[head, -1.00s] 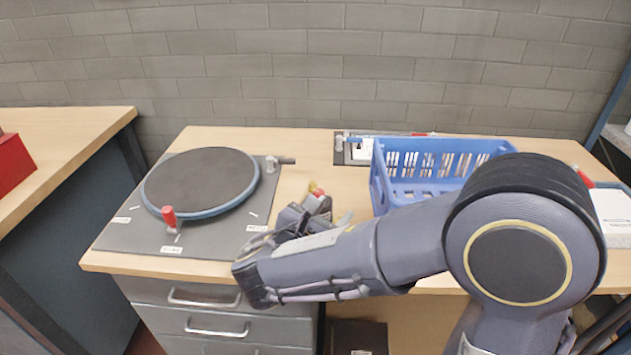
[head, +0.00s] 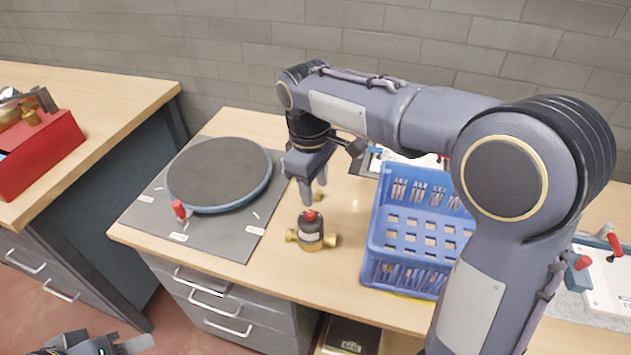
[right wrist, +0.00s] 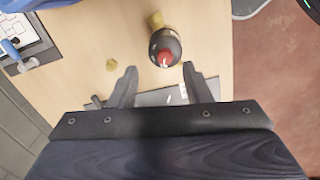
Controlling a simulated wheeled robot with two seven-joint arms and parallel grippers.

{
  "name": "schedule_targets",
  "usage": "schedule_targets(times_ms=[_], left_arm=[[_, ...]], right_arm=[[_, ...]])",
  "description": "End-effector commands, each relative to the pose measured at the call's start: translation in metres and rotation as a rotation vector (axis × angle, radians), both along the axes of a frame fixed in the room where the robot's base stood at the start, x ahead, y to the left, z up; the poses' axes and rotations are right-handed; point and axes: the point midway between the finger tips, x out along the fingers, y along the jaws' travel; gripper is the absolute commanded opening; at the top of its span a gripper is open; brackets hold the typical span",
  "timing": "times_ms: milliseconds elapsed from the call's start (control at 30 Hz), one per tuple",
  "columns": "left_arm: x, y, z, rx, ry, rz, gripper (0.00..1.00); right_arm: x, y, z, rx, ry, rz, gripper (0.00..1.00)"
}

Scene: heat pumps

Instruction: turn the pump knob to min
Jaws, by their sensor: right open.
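The pump (head: 311,236) stands on the wooden table, with a dark body, brass side fittings and a red knob (head: 310,215) on top. In the right wrist view, the pump (right wrist: 166,47) and its red knob (right wrist: 165,57) appear just beyond the fingertips, nearer the right finger. My right gripper (head: 313,192) points down above and just behind the pump; in the wrist view it (right wrist: 158,73) is open and empty. My left gripper (head: 125,344) is at the bottom left, cut off by the frame edge. Markings around the knob are too small to read.
A blue crate (head: 418,222) stands right of the pump. A round dark turntable (head: 220,175) on a grey plate (head: 232,238) lies to the left. A red toolbox (head: 40,155) is on the other table. Bare tabletop surrounds the pump.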

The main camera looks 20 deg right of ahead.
Motion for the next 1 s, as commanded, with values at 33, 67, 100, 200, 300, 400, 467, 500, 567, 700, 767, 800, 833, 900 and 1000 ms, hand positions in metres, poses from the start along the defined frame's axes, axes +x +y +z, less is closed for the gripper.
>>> schedule_targets(times_ms=[33,67,100,200,300,400,467,500,567,700,767,800,833,900,1000], left_arm=[[0.0,0.0,0.005,0.0,0.0,0.0,0.36],[0.0,0.0,0.005,0.0,0.0,0.0,0.36],[0.0,0.0,0.004,0.0,0.0,0.0,0.36],[0.0,0.0,0.002,0.0,0.0,0.0,0.36],[0.0,0.0,-0.001,0.0,0.0,0.0,0.36],[0.0,0.0,-0.002,0.0,0.001,0.0,0.36],[0.0,0.0,-0.003,0.0,0.001,0.0,0.36],[0.0,0.0,-0.003,0.0,0.001,0.0,0.36],[0.0,0.0,-0.004,0.0,0.001,0.0,0.36],[0.0,0.0,-0.004,0.0,0.0,0.0,0.36],[0.0,0.0,-0.004,0.0,0.0,0.0,0.36],[0.0,0.0,-0.004,0.0,0.001,0.0,0.36],[0.0,0.0,-0.004,0.0,0.001,0.0,0.36],[0.0,0.0,-0.004,0.0,0.0,0.0,0.36],[0.0,0.0,-0.004,0.0,0.0,0.0,0.36]], right_arm=[[0.003,0.003,0.007,0.033,-0.003,-0.024,0.44],[0.003,0.005,0.008,0.048,-0.003,-0.034,0.44],[0.004,0.006,0.006,0.058,-0.003,-0.042,0.44],[0.004,0.007,-0.005,0.064,-0.001,-0.046,0.44],[0.003,0.007,-0.022,0.061,0.001,-0.044,0.44],[0.003,0.007,-0.038,0.059,0.001,-0.043,0.44],[0.003,0.007,-0.047,0.059,0.001,-0.044,0.44],[0.003,0.007,-0.053,0.06,0.0,-0.043,0.44],[0.003,0.007,-0.059,0.061,0.0,-0.042,0.44],[0.003,0.007,-0.069,0.061,-0.001,-0.041,0.44],[0.003,0.007,-0.07,0.061,-0.002,-0.041,0.44],[0.003,0.007,-0.07,0.061,-0.003,-0.042,0.44],[0.003,0.007,-0.07,0.061,-0.002,-0.041,0.44],[0.003,0.007,-0.07,0.061,-0.002,-0.041,0.44],[0.003,0.007,-0.07,0.061,-0.002,-0.041,0.42]])
